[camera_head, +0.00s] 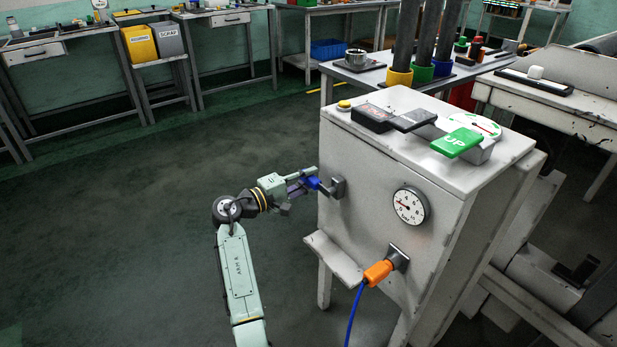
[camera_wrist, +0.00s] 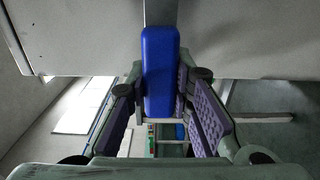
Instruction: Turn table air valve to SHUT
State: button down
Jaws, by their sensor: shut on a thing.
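The air valve has a blue handle (camera_head: 316,184) and a dark square mount (camera_head: 338,187) on the left part of the white cabinet's front face. In the wrist view the blue handle (camera_wrist: 160,75) runs along the picture's upright axis, between the two purple-padded fingers. My gripper (camera_head: 306,186) reaches the handle from the left in the head view. In the wrist view my gripper (camera_wrist: 160,88) is shut on the handle, one finger at each side. No OPEN or SHUT marking is readable near the valve.
The white cabinet (camera_head: 372,235) carries a round gauge (camera_head: 410,206), an orange connector (camera_head: 378,272) with a blue hose, and a small shelf (camera_head: 333,258) below the valve. Floor to the left is clear.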

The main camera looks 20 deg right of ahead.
jog(key=c, duration=1.4)
grip_release()
jog(key=v, duration=1.2)
